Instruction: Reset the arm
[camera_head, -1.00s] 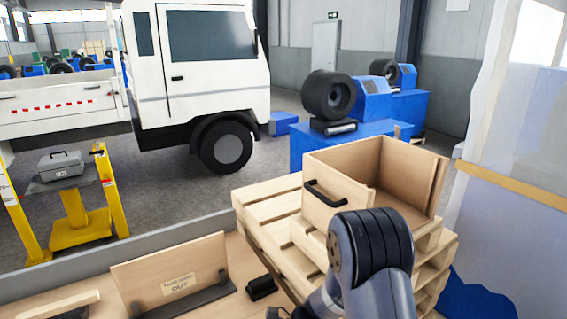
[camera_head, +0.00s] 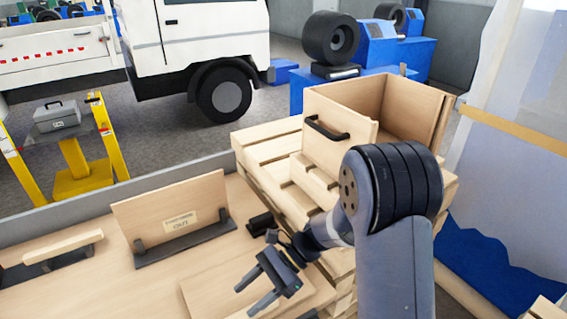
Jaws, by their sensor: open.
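My gripper (camera_head: 256,298) is at the lower middle of the head view, over the wooden bench top (camera_head: 230,220). Its two dark fingers are apart and point to the lower left. Nothing shows between them. My arm (camera_head: 395,240) rises at the lower right and bends over toward the bench. The height of the fingers above the bench is hard to tell.
An upright wooden board with an OUT label (camera_head: 170,215) stands on the bench. A small black block (camera_head: 261,223) lies near my wrist. A wooden box with a black handle (camera_head: 340,110) sits on stacked pallets (camera_head: 265,150). A grey toolbox (camera_head: 57,116) rests on a yellow stand.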

